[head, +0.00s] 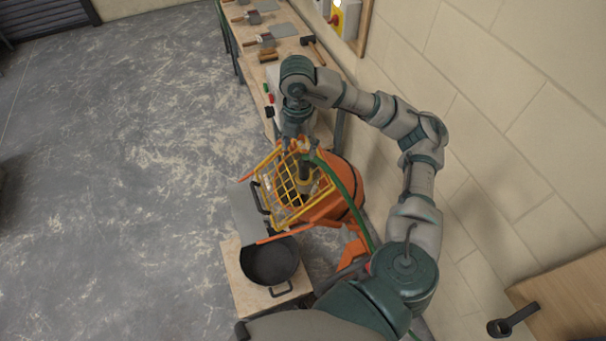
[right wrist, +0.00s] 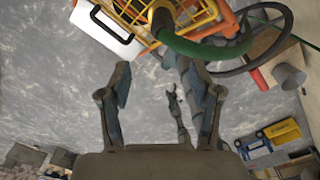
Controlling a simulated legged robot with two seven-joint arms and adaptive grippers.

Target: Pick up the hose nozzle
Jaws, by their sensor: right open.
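A green hose (head: 349,187) runs up past my right arm to the orange mixer and its yellow grate (head: 291,214). Its upper end is at the top of the grate, beside my right gripper (head: 300,143). A small orange-tan piece there may be the nozzle, but it is too small and partly covered to be sure. In the right wrist view the green hose (right wrist: 208,49) curves past the yellow grate, above the right gripper (right wrist: 160,72) in the picture. That gripper's two fingers are spread with nothing held between them. My left gripper does not show.
A black bucket (head: 262,268) stands on a board (head: 242,299) below the mixer. A wooden bench (head: 249,38) with trowels is at the back. The block wall (head: 493,108) is close on the right. The floor (head: 120,180) at left is clear.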

